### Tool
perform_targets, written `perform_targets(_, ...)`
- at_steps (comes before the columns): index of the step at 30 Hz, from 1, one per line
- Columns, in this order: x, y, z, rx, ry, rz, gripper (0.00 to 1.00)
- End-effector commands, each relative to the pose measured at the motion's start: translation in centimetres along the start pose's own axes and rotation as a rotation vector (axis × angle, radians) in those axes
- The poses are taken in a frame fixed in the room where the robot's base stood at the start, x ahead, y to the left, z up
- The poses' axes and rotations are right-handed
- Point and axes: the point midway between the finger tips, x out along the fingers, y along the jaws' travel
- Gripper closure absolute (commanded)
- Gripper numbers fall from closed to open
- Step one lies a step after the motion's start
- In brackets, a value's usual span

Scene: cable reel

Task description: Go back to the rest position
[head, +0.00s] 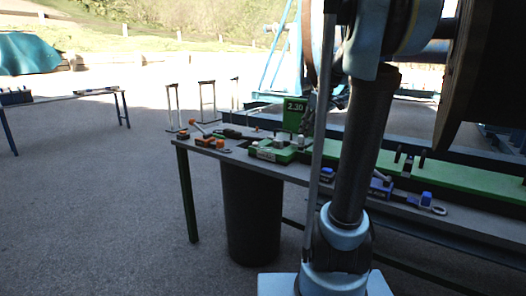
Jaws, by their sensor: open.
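My arm rises through the right half of the head view, with a light blue lower joint, a dark link and a light blue upper joint.
Orange-and-black tools (205,141) lie at the bench's left end. Blue-and-grey tools (381,187) lie on its front edge. A dark bin (251,210) stands under the bench. A large reel (463,75) fills the upper right. Another table (70,96) stands far left, with open ground between.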

Motion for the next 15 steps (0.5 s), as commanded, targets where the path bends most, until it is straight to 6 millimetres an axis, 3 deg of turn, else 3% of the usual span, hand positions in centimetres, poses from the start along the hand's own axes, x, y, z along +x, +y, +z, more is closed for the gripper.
perform_targets(3, 0.8, -3.0, 2.8, 0.067, -0.019, 0.016, 0.57)
perform_targets(15, 4.9, -11.1, 12.5, 0.307, -0.069, 0.087, 0.57)
